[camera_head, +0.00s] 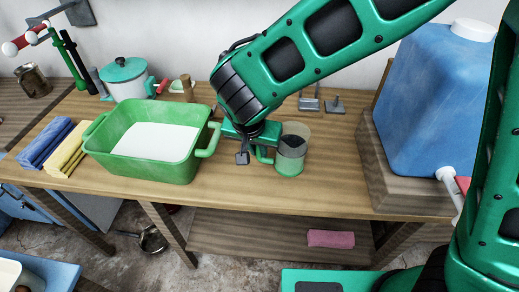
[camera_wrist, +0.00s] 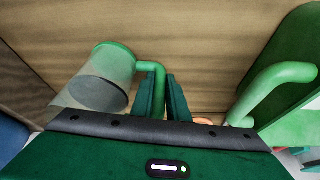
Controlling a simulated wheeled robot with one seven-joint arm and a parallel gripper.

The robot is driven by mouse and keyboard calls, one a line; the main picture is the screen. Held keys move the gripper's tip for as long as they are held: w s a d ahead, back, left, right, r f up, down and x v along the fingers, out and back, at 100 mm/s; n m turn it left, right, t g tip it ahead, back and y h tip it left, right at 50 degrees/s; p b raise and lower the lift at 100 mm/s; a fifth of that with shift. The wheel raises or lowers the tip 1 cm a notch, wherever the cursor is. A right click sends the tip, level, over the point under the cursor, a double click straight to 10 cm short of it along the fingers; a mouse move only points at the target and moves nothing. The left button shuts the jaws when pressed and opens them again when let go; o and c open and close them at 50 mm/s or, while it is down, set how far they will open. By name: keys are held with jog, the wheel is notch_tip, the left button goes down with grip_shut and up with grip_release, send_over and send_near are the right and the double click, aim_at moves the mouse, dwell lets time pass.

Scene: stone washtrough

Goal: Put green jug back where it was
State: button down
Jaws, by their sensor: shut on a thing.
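The green jug (camera_head: 290,160) is a clear cup with a green base and a green handle. In the head view it is at the middle of the wooden table, right of the green basin, with something dark showing through its wall. My gripper (camera_head: 262,153) is at its left side, shut on the handle. In the wrist view the jug (camera_wrist: 100,85) is left of my gripper (camera_wrist: 165,85), and its green handle runs between the two fingers. I cannot tell whether the jug touches the table.
A green basin (camera_head: 118,171) holding white stuff stands close on the left; its handle also shows in the wrist view (camera_wrist: 270,85). A blue water container (camera_head: 435,95) sits on a wooden block at right. A lidded pot (camera_head: 126,85) stands behind. The front table strip is clear.

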jog(key=shift+f, duration=0.35)
jog(key=c, duration=1.7)
grip_release()
jog(key=shift+f, duration=0.1)
jog(key=v, duration=1.2)
jog(key=shift+s, duration=0.1)
